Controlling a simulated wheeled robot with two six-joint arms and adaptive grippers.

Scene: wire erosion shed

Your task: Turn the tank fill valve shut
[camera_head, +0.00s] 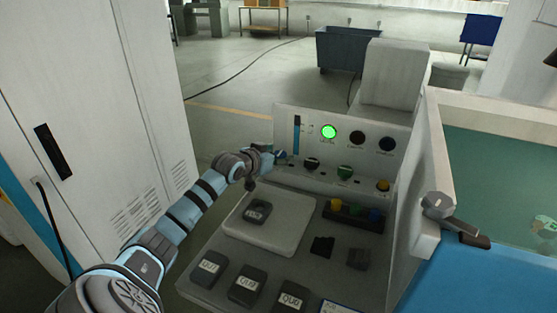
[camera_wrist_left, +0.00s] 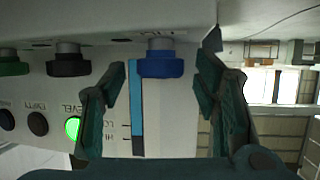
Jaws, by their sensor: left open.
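The control panel (camera_head: 290,180) has a row of knobs along its lower face. A blue knob (camera_wrist_left: 161,62) at its left end is between the two fingers of my left gripper (camera_wrist_left: 162,72) in the wrist view; the fingers stand apart on either side with gaps to it. In the head view my left gripper (camera_head: 272,155) is at the panel's left end and mostly covers this knob. The knob's label is cut off and unreadable. A blue level gauge (camera_head: 297,135) and a lit green lamp (camera_head: 329,131) are above the row. My right gripper is not in view.
Several dark blocks lie on the desk, one on a pale plate (camera_head: 290,228). A tank (camera_head: 434,150) with a grey lever (camera_head: 455,217) stands right, a white cabinet (camera_head: 90,110) left.

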